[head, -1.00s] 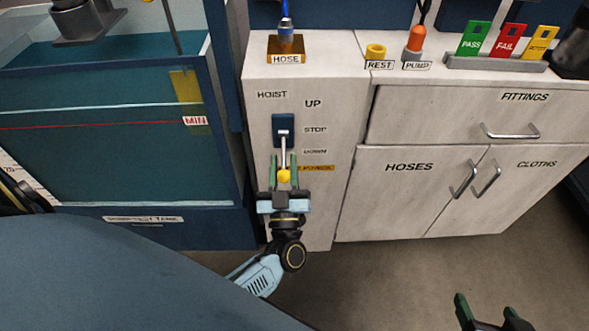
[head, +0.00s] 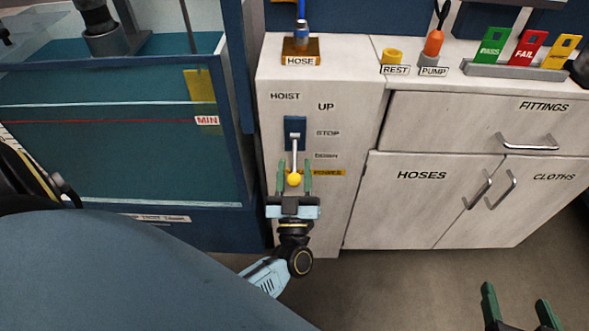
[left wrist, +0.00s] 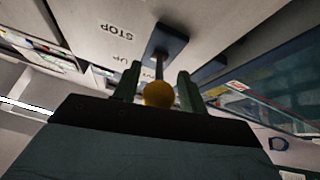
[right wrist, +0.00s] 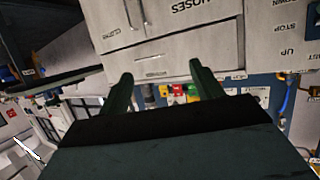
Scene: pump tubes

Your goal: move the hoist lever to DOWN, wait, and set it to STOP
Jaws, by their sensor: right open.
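The hoist lever is a pale rod (head: 294,155) with a yellow ball knob (head: 294,179), coming out of a blue plate (head: 295,133) on the cabinet's narrow front. The knob appears below the DOWN label (head: 326,156), near a yellow label; the rod sticks out towards me, so its exact setting is hard to tell. My left gripper (head: 294,180) is open, one green finger on each side of the knob. The left wrist view shows the knob (left wrist: 159,94) between the fingers with gaps on both sides. My right gripper (head: 517,300) is open and empty, low at the right.
The UP (head: 326,106) and STOP (head: 328,133) labels are above DOWN. A water tank (head: 110,150) stands left of the lever. Drawer and door handles (head: 525,143) stick out at the right. PASS and FAIL tags (head: 490,47) stand on top. Floor is clear before the cabinet.

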